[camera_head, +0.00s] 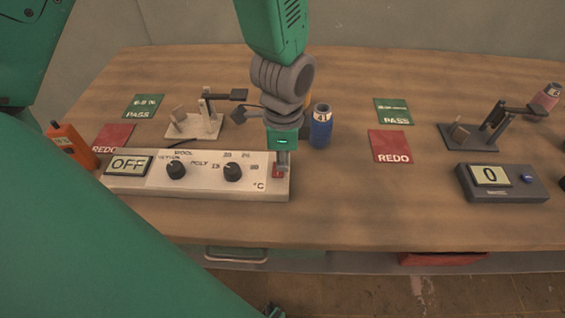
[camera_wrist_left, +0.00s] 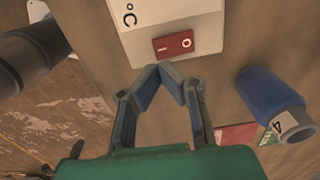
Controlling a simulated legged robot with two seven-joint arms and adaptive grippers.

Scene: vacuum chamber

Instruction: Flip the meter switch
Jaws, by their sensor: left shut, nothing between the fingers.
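The meter (camera_head: 215,185) is a long pale box at the front left of the table, with two black knobs and a display (camera_head: 129,164) reading OFF. Its red switch (camera_head: 278,171) sits at the box's right end and is partly covered by my left gripper (camera_head: 281,161) in the head view. In the left wrist view, the red rocker switch (camera_wrist_left: 173,43) shows clearly with white marks. There the left gripper (camera_wrist_left: 163,68) is shut and empty, its tips just short of the switch at the box's edge. I cannot tell whether they touch. My right gripper is not in view.
A blue cylinder (camera_head: 321,128) stands close to the right of the left gripper; it also shows in the left wrist view (camera_wrist_left: 268,98). A pale stand (camera_head: 193,126) is behind the meter. A dark meter (camera_head: 502,184) reading 0 sits at right. The table's front middle is clear.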

